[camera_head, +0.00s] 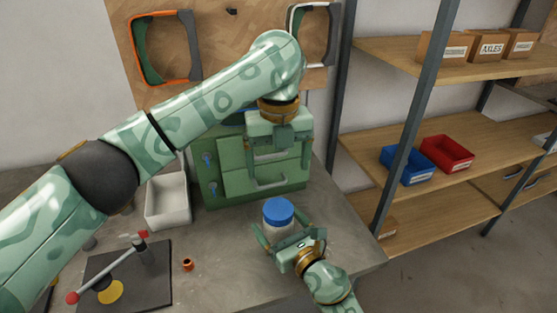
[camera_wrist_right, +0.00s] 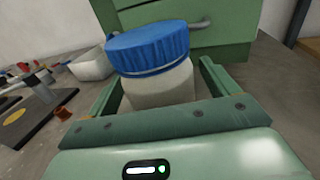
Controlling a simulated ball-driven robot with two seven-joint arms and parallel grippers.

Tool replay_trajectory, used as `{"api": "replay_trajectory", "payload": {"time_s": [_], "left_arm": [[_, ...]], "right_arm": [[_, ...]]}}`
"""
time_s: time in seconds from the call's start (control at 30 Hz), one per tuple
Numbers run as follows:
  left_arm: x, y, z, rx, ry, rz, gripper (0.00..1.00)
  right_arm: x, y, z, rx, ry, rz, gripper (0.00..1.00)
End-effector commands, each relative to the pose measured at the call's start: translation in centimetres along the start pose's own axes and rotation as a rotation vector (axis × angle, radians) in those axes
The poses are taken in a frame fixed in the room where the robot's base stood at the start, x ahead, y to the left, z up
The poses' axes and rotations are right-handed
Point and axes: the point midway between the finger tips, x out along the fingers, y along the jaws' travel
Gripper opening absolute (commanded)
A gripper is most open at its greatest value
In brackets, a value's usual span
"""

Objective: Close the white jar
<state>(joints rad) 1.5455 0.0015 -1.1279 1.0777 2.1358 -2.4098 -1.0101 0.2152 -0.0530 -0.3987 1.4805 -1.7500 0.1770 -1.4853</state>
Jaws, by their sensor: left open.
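The white jar (camera_head: 279,228) stands upright on the grey bench in front of the green cabinet. A blue lid (camera_head: 278,210) sits on top of the jar. In the right wrist view the lid (camera_wrist_right: 148,48) covers the mouth of the jar (camera_wrist_right: 160,88), with a pale rim under it; I cannot tell whether it is screwed tight. My left gripper (camera_head: 270,153) is open and empty, above and behind the jar, in front of the cabinet.
The green drawer cabinet (camera_head: 235,183) stands close behind the jar. A white bin (camera_head: 167,202), a small copper-coloured ring (camera_head: 187,265) and a dark plate (camera_head: 125,278) with a red-ended bar are to the left. Shelving (camera_head: 465,160) stands right, beyond the bench edge.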

Motion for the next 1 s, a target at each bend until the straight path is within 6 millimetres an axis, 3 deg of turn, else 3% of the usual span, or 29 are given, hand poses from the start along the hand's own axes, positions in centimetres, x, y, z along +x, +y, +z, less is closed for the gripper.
{"api": "replay_trajectory", "payload": {"time_s": [0.27,0.43,0.67,1.0], "left_arm": [[0.0,0.0,0.0,0.000,0.000,0.000,0.86],[-0.4,0.0,-0.1,0.000,-0.002,-0.001,0.86],[-1.0,0.0,-0.1,0.000,-0.006,-0.002,0.86],[0.4,0.0,0.0,0.000,0.003,0.001,0.86]], "right_arm": [[-0.1,0.0,0.0,0.000,0.000,0.000,0.88],[-1.4,-0.1,0.0,-0.001,0.001,0.000,0.88],[-6.4,0.0,-0.1,-0.003,0.002,0.000,0.88],[-13.9,0.0,-0.3,0.001,0.004,0.001,0.88]]}}
